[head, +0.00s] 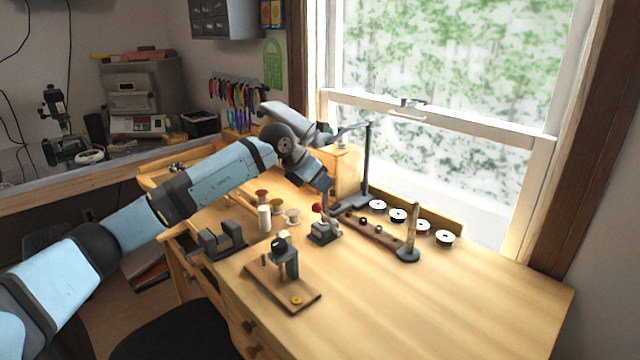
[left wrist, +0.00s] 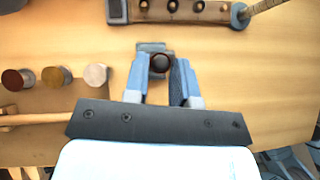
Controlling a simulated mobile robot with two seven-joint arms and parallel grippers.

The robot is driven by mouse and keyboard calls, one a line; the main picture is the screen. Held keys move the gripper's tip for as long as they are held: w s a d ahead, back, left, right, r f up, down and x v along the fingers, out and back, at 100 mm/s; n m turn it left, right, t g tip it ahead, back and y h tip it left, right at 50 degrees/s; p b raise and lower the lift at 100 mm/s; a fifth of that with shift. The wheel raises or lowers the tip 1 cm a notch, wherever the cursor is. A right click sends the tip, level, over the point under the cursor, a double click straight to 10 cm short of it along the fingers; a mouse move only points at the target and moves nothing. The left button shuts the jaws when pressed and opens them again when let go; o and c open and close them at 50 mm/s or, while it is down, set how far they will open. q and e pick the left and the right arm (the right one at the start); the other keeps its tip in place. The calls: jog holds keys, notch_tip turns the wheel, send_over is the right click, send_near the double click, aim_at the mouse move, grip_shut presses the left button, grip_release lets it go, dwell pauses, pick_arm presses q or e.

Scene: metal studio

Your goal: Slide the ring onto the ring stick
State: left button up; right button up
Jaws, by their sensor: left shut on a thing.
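The ring stick (head: 411,226) is a tapered wooden rod standing upright on a round dark base. It also shows at the top right of the left wrist view (left wrist: 262,6). My left gripper (head: 325,212) points down over a small grey block-like stand (head: 324,234), left of the ring stick. In the left wrist view its fingers (left wrist: 164,80) are shut on a small dark round thing (left wrist: 160,63), which appears to be the ring. The fingers partly hide it, and whether it touches the stand below cannot be told. My right gripper is not in view.
A wooden strip with small dark round pieces (head: 376,231) lies between the stand and ring stick. White spools (head: 398,215) line the back edge. A lamp (head: 368,165) stands behind. A wooden board with a small press (head: 290,286) is in front. The right tabletop is clear.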

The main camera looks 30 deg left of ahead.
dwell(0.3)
pick_arm(q)
notch_tip(320, 180, up, 2)
jog(key=shift+p, duration=0.5)
notch_tip(320, 180, up, 2)
jog(key=shift+r+p, duration=0.1)
jog(key=shift+p, duration=0.45)
